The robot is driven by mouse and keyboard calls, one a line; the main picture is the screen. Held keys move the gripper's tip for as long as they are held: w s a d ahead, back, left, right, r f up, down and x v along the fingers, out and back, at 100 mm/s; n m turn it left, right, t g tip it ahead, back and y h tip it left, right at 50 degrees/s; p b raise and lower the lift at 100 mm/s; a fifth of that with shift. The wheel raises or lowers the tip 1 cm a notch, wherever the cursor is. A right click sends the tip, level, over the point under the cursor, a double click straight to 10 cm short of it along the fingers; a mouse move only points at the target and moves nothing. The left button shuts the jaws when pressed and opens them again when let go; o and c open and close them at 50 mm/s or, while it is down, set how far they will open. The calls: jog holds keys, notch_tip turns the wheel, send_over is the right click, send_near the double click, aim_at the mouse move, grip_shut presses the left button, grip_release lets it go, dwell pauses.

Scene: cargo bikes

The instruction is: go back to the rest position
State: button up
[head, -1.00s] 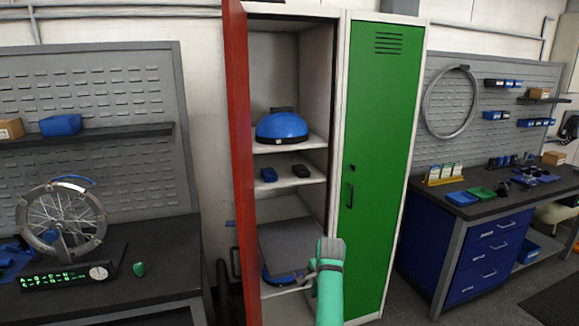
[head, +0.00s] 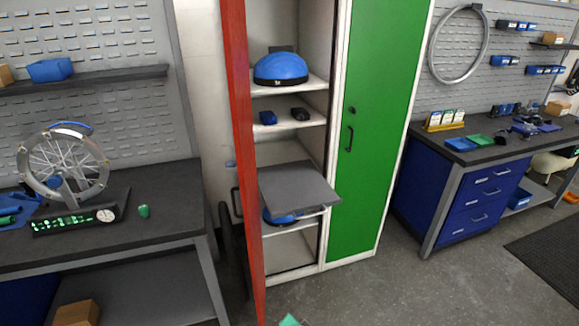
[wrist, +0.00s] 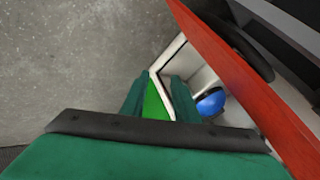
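My gripper (wrist: 160,85) shows in the wrist view with two green fingers apart and nothing seen between them. It appears open and points down past the locker. In the head view only a small green tip of my arm (head: 289,320) shows at the bottom edge, in front of the locker. The locker's red door (head: 240,150) stands open on the left. It also fills the right of the wrist view (wrist: 240,75). The green door (head: 377,130) is shut.
Workbenches stand left (head: 170,200) and right (head: 470,157). The floor (head: 370,295) before the locker is clear.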

jog(key=s+a+r+n+t, duration=0.1)
jog(key=s+n+t, duration=0.1)
jog(key=s, duration=1.1)
jog(key=s+a+r+n+t, duration=0.1)
jog(key=s+r+n+t, duration=0.1)
jog(key=s, duration=1.1)
jog(key=s+r+n+t, duration=0.3)
jog(key=s+r+n, duration=0.1)
jog(key=s+r, duration=1.3)
notch_tip(320, 180, up, 5)
jog(key=shift+a+f+n+t, duration=0.15)
jog(key=shift+a+n+t, duration=0.05)
jog(key=shift+n+t, duration=0.2)
